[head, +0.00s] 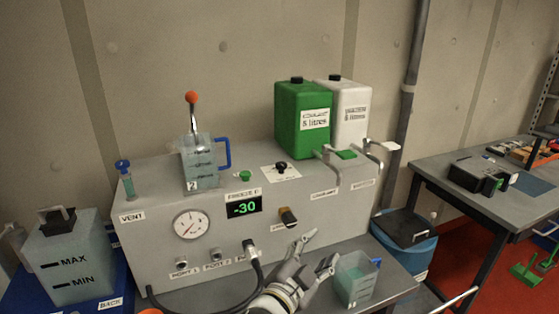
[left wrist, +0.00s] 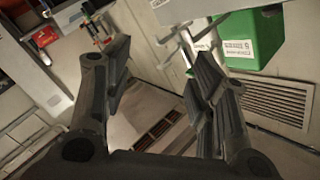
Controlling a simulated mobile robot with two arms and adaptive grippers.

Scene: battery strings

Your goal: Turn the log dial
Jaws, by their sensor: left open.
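A dark knob with a brass-coloured part (head: 287,216) sits on the front of the grey console (head: 330,208). The small label under it is too small to read, so I cannot be sure it is the log dial. Another black knob (head: 281,167) stands on a white plate on the console's top. My left gripper (head: 320,249) is open and empty in front of the console, below and right of the front knob and apart from it. In the left wrist view its two dark fingers (left wrist: 160,75) are spread, and I cannot make out the knob there. My right gripper is not in view.
A clear jug (head: 355,278) stands just right of my left gripper. A black hose (head: 258,280) runs from a front port beside my arm. A green canister (head: 302,118) and white canister (head: 351,112) stand on top, near metal taps.

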